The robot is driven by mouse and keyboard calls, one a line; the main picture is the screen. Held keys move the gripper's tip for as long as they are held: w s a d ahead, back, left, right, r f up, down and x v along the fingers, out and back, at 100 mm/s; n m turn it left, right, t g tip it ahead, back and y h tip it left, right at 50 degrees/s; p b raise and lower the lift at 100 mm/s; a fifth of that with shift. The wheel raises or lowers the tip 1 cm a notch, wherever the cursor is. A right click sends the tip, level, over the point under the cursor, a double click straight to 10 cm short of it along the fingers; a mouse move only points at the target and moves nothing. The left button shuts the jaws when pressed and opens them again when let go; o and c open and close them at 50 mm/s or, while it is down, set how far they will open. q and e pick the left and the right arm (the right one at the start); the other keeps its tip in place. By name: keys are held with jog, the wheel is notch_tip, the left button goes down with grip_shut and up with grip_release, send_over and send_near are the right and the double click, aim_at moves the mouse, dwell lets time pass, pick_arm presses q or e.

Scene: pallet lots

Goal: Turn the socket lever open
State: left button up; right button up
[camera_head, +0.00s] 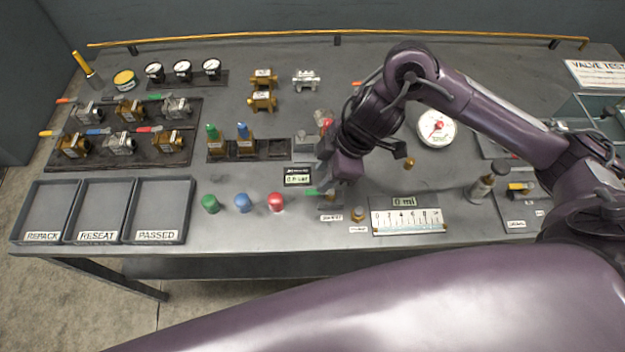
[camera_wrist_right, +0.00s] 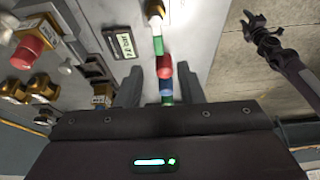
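The socket lever is a green handle (camera_head: 311,192) beside the test socket, on the front part of the bench. In the right wrist view the green handle (camera_wrist_right: 158,45) extends from a brass and pale fitting (camera_wrist_right: 155,12). My right gripper (camera_head: 326,188) points down over the socket and hides most of it in the head view. In the right wrist view its two dark fingers (camera_wrist_right: 160,88) are spread, with nothing held between them. The lever lies ahead of the gap; contact cannot be told. My left gripper (camera_wrist_right: 256,22) shows small, away from the bench; its finger state is unclear.
A small display (camera_head: 297,176) stands beside the socket. Green (camera_head: 210,203), blue (camera_head: 242,202) and red (camera_head: 276,201) caps stand to the left. A ruled scale (camera_head: 408,221) and a round gauge (camera_head: 436,127) are to the right. Labelled trays (camera_head: 155,238) sit at the left front.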

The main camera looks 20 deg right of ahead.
aim_at(309, 191)
jog(key=x, duration=0.4)
jog(key=shift+w+a+f, duration=0.1)
jog(key=shift+a+f, duration=0.05)
jog(key=shift+a, duration=0.05)
jog(key=shift+w+a+f, duration=0.1)
jog(key=shift+f, duration=0.25)
jog(key=shift+a+f, duration=0.15)
jog(key=shift+f, duration=0.15)
jog(key=c, duration=0.6)
pick_arm(q)
jog(key=shift+w+a, duration=0.1)
pick_arm(e)
grip_shut()
